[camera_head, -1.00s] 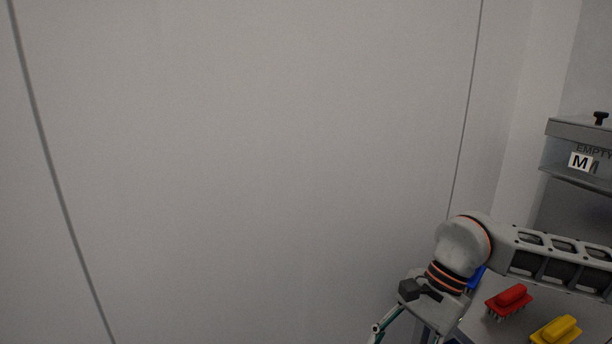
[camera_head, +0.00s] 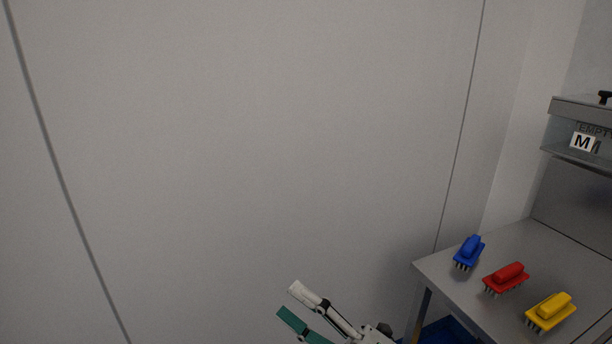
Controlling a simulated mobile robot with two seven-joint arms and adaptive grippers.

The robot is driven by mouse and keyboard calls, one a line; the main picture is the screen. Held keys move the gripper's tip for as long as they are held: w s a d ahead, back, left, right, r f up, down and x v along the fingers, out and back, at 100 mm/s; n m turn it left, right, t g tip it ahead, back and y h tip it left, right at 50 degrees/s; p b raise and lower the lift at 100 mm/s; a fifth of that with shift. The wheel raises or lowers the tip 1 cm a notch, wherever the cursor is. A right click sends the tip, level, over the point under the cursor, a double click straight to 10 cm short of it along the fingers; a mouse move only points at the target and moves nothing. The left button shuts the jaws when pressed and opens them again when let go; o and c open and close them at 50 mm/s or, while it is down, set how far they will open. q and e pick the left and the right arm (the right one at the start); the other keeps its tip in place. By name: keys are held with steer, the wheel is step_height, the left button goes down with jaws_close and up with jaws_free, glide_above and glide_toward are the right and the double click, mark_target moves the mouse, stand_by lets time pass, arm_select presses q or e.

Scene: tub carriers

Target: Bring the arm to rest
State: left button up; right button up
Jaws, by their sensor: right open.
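My right gripper (camera_head: 292,303) shows at the bottom middle of the head view, in front of the plain wall panel. One fingertip is pale and the other is green, and they stand apart with nothing between them. The gripper is left of the grey table and apart from it. Most of my right arm is below the picture's edge. My left gripper is not in the view.
A grey table (camera_head: 447,277) at the right bears a blue brush (camera_head: 469,251), a red brush (camera_head: 507,277) and a yellow brush (camera_head: 551,310). Above it is a grey shelf box (camera_head: 560,133) marked "EMPTY" and "M". The wall (camera_head: 250,150) fills the left and middle.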

steer(key=s+d+f+m+h, duration=0.1)
steer(key=d+f+m+h, duration=0.4)
steer(key=f+m, duration=0.2)
steer(key=s+d+f+m+t+h, duration=0.1)
steer(key=d+f+m+h, duration=0.3)
steer(key=f, duration=0.7)
steer(key=s+d+f+m+t+h, duration=0.1)
steer(key=s+d+f+m+h, duration=0.1)
steer(key=d+f+m+h, duration=0.3)
steer(key=d+f+m, duration=0.3)
steer(key=f+m, duration=0.1)
steer(key=m, duration=0.1)
steer(key=shift+s+m+h, duration=0.25)
steer(key=shift+m+h, duration=0.05)
steer(key=shift+m, duration=0.1)
steer(key=s+d+f+m, duration=0.1)
steer(key=s+f, duration=0.1)
steer(key=s+d+f+m+g+h, duration=0.1)
steer(key=s+d+f, duration=0.1)
steer(key=s+f, duration=0.1)
steer(key=s+d+f+m+g, duration=0.1)
steer(key=s+f, duration=0.1)
steer(key=f, duration=0.1)
steer(key=shift+s+d+m+h, duration=0.35)
steer(key=shift+s+m+h, duration=0.05)
steer(key=shift+c, duration=0.5)
